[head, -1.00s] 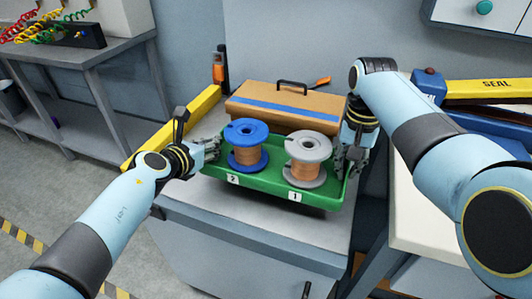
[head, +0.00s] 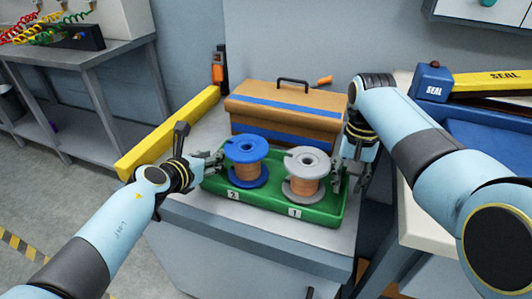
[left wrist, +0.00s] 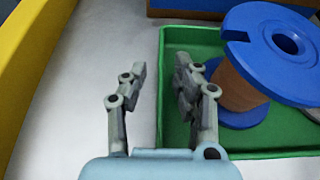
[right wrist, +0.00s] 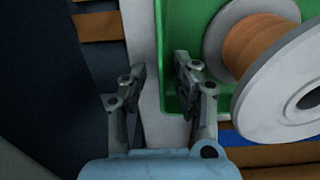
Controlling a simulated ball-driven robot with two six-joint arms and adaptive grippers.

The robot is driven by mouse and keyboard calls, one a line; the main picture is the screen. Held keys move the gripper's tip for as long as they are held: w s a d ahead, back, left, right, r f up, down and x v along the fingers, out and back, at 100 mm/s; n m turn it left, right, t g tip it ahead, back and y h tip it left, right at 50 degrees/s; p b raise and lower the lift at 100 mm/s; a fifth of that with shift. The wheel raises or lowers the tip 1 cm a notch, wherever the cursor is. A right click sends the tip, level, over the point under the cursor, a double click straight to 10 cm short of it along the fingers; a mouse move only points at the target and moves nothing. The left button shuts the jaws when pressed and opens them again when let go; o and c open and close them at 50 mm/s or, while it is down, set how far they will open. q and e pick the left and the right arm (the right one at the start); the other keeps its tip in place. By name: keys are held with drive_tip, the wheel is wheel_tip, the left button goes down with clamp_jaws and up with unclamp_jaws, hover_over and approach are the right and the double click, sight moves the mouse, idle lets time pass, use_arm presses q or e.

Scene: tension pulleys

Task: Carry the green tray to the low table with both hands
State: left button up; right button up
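The green tray (head: 265,209) rests level on the pale top of a low grey table (head: 180,221). It carries a blue spool (head: 246,149) and a grey spool (head: 306,160), both upright with copper wire. My left gripper (left wrist: 160,85) is open at the tray's left end, one finger outside the wall and one inside. My right gripper (right wrist: 157,75) is open at the tray's right end, its fingers on either side of the wall (right wrist: 160,60). Gaps show between the fingers and the walls. The right fingers are partly dark in the head view.
A brown case (head: 290,105) with blue stripes stands right behind the tray. A white worktop (head: 415,195) with a blue and yellow SEAL device (head: 433,85) is at the right. A grey bench (head: 85,65) stands back left.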

use_arm(q)
drive_tip(key=v, duration=1.1)
drive_tip(key=shift+s+a+r, duration=0.1)
drive_tip(key=shift+s+a, duration=0.1)
drive_tip(key=shift+s, duration=0.2)
use_arm(e)
drive_tip(key=shift+r, duration=0.2)
wheel_tip(320, 180, up, 12)
drive_tip(key=shift+w+f, duration=0.2)
drive_tip(key=shift+f, duration=0.05)
drive_tip(key=shift+a, duration=0.15)
